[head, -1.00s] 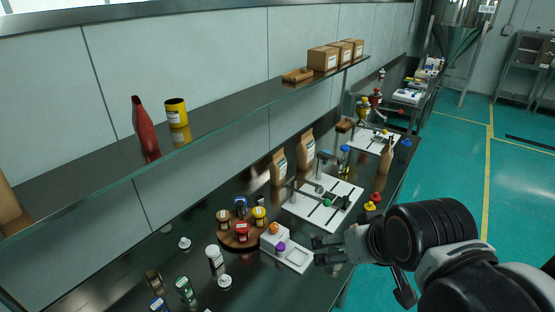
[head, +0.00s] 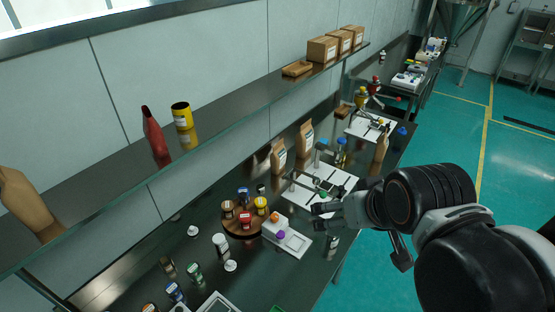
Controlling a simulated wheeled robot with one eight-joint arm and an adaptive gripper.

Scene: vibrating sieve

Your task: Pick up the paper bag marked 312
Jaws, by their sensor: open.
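Several brown paper bags are in the head view. Two stand upright near the wall on the dark bench, a left one (head: 278,157) and a right one (head: 306,140), each with a pale label. A third bag (head: 382,147) stands at the bench's right edge. A fourth bag (head: 30,207) is on the shelf at far left, partly cut off by the frame. The number 312 cannot be read on any of them. My gripper (head: 322,213) is open and looks empty, in front of a white board. It is apart from the bags, nearer the camera.
A white board (head: 338,196) with a small device stands near my gripper. A round wooden holder (head: 243,229) with coloured jars and a white tray unit (head: 293,243) are left of it. The shelf (head: 245,107) overhangs the bench's back. Green floor (head: 455,150) is free at right.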

